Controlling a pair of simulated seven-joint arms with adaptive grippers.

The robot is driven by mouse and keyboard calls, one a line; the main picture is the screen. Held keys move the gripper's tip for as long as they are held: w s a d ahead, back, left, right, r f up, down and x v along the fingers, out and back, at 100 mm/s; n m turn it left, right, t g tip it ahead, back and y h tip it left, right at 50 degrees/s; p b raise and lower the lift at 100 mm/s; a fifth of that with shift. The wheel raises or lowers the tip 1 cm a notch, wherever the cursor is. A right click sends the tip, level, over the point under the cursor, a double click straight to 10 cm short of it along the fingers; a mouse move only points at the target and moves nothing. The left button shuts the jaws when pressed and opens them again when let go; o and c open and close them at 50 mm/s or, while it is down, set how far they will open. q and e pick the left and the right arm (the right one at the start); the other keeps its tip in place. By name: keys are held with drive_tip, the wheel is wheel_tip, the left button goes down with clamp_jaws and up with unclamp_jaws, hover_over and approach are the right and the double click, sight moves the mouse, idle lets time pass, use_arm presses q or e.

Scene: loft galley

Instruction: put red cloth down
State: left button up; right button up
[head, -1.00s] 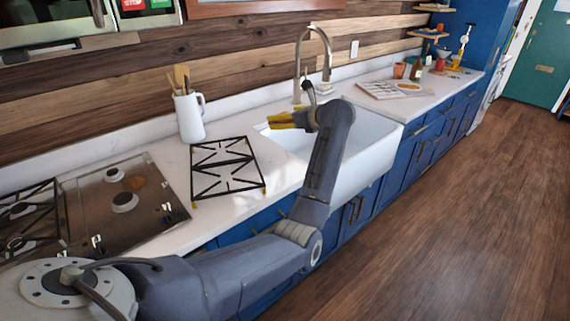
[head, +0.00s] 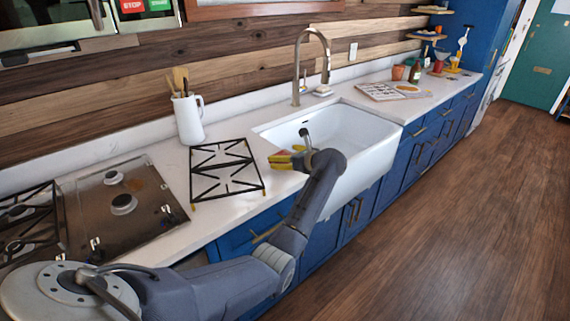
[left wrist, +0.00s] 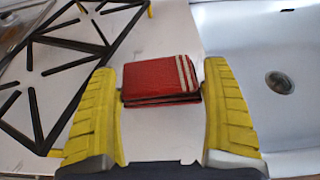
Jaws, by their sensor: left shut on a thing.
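The red cloth (left wrist: 158,80), folded with pale stripes at one end, lies between the two yellow fingers in the left wrist view. My left gripper (left wrist: 160,95) is shut on it. In the head view this gripper (head: 284,159) is low over the strip of white counter between the black grate and the sink. The cloth is mostly hidden there by the gripper and arm. I cannot tell whether the cloth touches the counter. My right gripper is not in view.
A black grate (head: 226,168) lies left of the gripper. The white sink (head: 345,135) with its tall faucet (head: 297,70) is right of it. A white utensil jug (head: 189,118) stands behind the grate. A cooktop (head: 120,205) is at left.

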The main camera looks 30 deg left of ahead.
sight(288, 163)
use_arm(q)
drive_tip(key=shift+f, duration=1.5)
drive_tip(key=o, duration=0.9)
drive_tip(key=shift+f, duration=0.1)
